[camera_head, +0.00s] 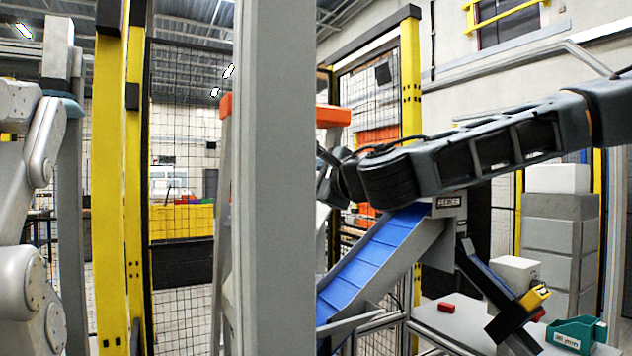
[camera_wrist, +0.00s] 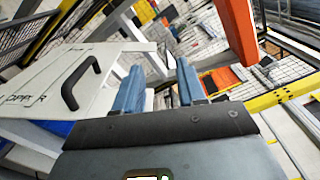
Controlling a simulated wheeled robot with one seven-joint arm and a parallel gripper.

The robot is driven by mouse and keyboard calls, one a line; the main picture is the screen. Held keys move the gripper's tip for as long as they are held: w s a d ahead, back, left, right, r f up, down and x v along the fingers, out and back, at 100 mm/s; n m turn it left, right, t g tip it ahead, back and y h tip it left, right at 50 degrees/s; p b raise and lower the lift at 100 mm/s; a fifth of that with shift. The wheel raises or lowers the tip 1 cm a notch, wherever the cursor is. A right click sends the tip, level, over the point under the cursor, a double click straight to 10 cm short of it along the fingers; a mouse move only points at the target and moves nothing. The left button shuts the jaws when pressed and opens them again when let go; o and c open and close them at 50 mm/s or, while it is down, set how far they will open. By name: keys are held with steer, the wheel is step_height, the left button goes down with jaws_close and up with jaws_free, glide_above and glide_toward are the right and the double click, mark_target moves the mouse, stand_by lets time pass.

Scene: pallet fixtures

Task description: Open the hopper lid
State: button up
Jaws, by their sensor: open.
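The hopper lid (camera_wrist: 35,77) is a pale grey panel at the left of the wrist view, with partly cut-off dark lettering. A black bar handle (camera_wrist: 73,82) stands up from it. My gripper (camera_wrist: 160,78) has two blue fingers spread apart with nothing between them. The fingers are to the right of the handle in the wrist view and do not hold it. In the head view the dark arm ends near the grey post; the fingers cannot be made out there. The lid and handle are not discernible in the head view.
A broad grey post (camera_head: 272,200) blocks the middle of the head view. A blue inclined conveyor (camera_head: 372,262) lies below the dark arm. An orange-topped part (camera_wrist: 235,40) is right of my fingers. Yellow-framed mesh fencing (camera_head: 411,90) stands behind. A green bin (camera_head: 572,335) is lower right.

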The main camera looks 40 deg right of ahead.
steer(key=shift+c, duration=0.8)
steer(key=shift+w+a+f+y, duration=0.1)
steer(key=shift+a+f+y, duration=0.05)
steer(key=shift+a+y, duration=0.2)
steer(key=shift+c, duration=0.7)
steer(key=a+y+b, duration=0.1)
steer(key=y, duration=0.1)
steer(key=a+n+t+y+b, duration=0.1)
steer(key=a, duration=0.1)
steer(key=a+n+y+b, duration=0.1)
steer(key=y, duration=0.1)
steer(key=shift+w+a+r+t+y, duration=0.2)
steer(key=shift+w+r+t+y, duration=0.1)
steer(key=shift+y, duration=0.05)
jaws_close()
steer(key=s+d+f+n+y+b, duration=0.4)
steer(key=s+d+n+y+b, duration=0.25)
steer(key=y, duration=0.25)
steer(key=s+d+f+m+b, duration=0.1)
steer(key=s+d+f+b, duration=0.1)
steer(key=d+f, duration=0.45)
steer(key=s+d+f+b, duration=0.15)
steer(key=d+f, duration=0.25)
steer(key=f, duration=0.5)
steer(key=w+a+r+h+p, duration=0.1)
steer(key=w+a+r+p, duration=0.5)
steer(key=w+a, duration=0.1)
steer(key=shift+w+a+r, duration=0.15)
steer(key=shift+w+a, duration=0.05)
steer(key=shift+a, duration=0.5)
